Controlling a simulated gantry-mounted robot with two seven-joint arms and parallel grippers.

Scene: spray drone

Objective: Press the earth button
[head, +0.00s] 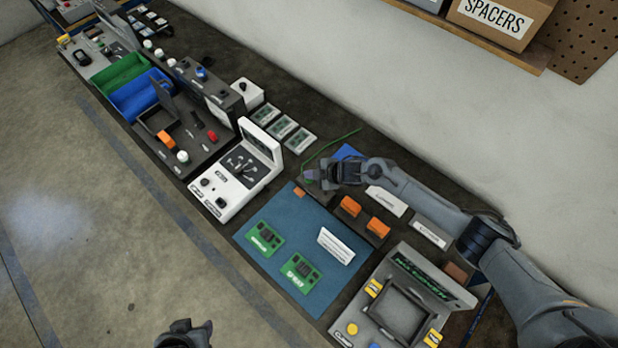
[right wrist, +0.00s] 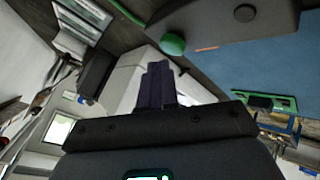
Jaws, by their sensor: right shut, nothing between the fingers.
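A green domed button (right wrist: 172,43) shows in the right wrist view, just beyond and above my fingertips; I take it for the earth button, but no label is readable. My right gripper (right wrist: 158,72) is shut with nothing between its fingers, apart from the button in the picture. In the head view my right gripper (head: 310,180) is over the back edge of the blue mat (head: 262,268), where it hides most of what lies below it. My left gripper (head: 190,335) is only partly in view at the bottom edge, away from the bench, and its jaw state is unclear.
A white tester (head: 240,170) with an upright lid stands left of the mat. Green boards (head: 300,272) and a white card (head: 336,246) are on the mat. Orange blocks (head: 350,206) stand right of the gripper. A grey fixture (head: 395,310) stands at the near right.

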